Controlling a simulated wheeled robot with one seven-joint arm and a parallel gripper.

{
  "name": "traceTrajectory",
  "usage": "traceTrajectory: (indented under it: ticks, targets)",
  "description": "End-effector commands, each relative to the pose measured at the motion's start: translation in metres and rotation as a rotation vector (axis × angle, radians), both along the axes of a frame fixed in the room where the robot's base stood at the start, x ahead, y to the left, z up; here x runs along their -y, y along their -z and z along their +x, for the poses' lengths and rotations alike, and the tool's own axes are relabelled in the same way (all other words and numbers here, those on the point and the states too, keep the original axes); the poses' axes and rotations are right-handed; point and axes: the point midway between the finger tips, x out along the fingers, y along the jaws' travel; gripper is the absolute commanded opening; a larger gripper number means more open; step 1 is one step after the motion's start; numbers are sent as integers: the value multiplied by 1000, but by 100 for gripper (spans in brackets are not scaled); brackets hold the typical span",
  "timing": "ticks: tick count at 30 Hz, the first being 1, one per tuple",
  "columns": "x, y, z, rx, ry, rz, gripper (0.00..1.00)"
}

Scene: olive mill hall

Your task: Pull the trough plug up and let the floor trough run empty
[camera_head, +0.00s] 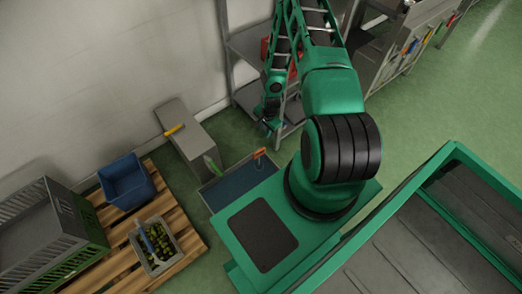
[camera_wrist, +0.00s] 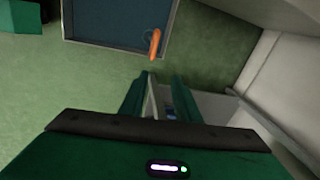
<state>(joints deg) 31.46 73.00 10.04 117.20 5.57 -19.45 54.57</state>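The floor trough (camera_head: 216,197) is a grey-rimmed rectangular basin on the green floor, with a dark blue surface inside. An orange plug handle (camera_head: 259,153) stands up at its far right part in the head view. In the wrist view the trough (camera_wrist: 95,25) is at the top, with the orange handle (camera_wrist: 155,43) near its edge. My gripper (camera_head: 270,128) is above and beyond the handle in the head view. In the wrist view my gripper (camera_wrist: 161,78) has its two green fingers apart, with the handle beyond the tips, not between them.
A grey cabinet (camera_head: 185,122) with a yellow item stands beside the trough; a green upright object (camera_head: 213,166) is at the trough's edge. A pallet (camera_head: 193,236) carries a blue bin (camera_head: 125,181), an olive crate (camera_head: 155,268) and a green-grey crate (camera_head: 75,235). Shelving (camera_head: 250,50) stands behind.

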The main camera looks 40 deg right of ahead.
Motion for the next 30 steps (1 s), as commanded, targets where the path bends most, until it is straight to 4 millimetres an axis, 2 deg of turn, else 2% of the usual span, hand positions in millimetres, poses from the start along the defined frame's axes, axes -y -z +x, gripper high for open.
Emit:
traceTrajectory:
  ticks: [1, 4, 14, 30]
  targets:
    - [-7, 15, -5, 4, 23, 14, 29]
    - [-15, 34, -9, 16, 63, 28, 29]
    - [-21, 59, -10, 28, 96, 39, 29]
    - [-22, 139, 6, 28, 94, 39, 29]
